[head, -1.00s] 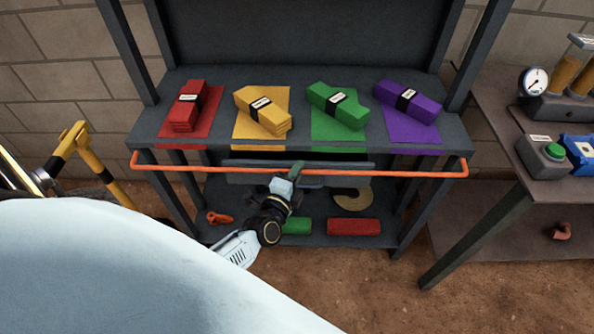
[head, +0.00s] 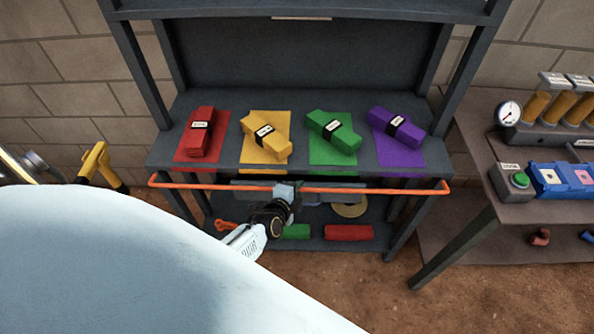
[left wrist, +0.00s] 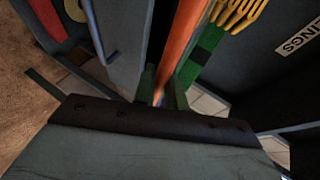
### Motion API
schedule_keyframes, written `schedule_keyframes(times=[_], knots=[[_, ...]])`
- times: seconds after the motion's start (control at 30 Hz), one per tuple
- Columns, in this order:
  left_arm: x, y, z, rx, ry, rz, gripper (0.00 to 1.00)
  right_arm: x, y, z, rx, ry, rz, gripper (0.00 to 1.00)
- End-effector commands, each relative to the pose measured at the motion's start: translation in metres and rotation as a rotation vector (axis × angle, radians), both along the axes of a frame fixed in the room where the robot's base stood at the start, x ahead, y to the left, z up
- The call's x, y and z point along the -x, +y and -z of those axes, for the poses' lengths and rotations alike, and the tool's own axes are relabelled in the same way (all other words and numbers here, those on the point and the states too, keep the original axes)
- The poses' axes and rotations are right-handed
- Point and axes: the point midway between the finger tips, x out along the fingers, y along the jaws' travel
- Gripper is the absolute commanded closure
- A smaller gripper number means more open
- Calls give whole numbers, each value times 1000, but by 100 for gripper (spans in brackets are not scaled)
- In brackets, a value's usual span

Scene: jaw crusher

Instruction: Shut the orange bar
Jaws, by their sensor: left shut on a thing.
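The orange bar (head: 370,190) runs across the front of the dark shelf unit, just below the edge of the shelf with the coloured bundles. It bends back toward the unit at both ends. My left gripper (head: 287,188) is at the bar, a little left of its middle. In the left wrist view the bar (left wrist: 184,40) runs down between the two fingers of my left gripper (left wrist: 162,92), which is shut on it. My right gripper is in neither view.
Red (head: 200,133), yellow (head: 265,136), green (head: 333,131) and purple (head: 397,127) bundles lie on matching mats on the shelf (head: 225,120). A red roll (head: 348,232) lies on the lower shelf. A side table (head: 470,185) with a gauge (head: 508,113) stands at right.

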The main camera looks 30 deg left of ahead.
Motion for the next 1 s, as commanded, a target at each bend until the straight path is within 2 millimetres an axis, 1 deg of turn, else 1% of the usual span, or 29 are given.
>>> schedule_keyframes(times=[0.03, 0.2, 0.4, 0.5, 0.63, 0.77, 0.87, 1.0], knots=[[-2, 1, -11, 14, 23, -1, 100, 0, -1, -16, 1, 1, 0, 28], [-4, 2, -16, 75, 121, -2, 100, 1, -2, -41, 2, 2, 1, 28], [-8, 6, -23, 159, 266, -1, 100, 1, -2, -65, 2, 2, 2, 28], [-11, 8, -25, 205, 346, 2, 100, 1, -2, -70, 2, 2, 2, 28], [-15, 11, -27, 269, 451, 1, 100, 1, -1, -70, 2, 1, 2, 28], [-19, 13, -28, 334, 556, 1, 100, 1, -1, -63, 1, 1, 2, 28], [-23, 15, -30, 387, 634, 0, 100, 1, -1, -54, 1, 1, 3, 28], [-28, 17, -31, 459, 748, -2, 100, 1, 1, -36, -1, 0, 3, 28]])
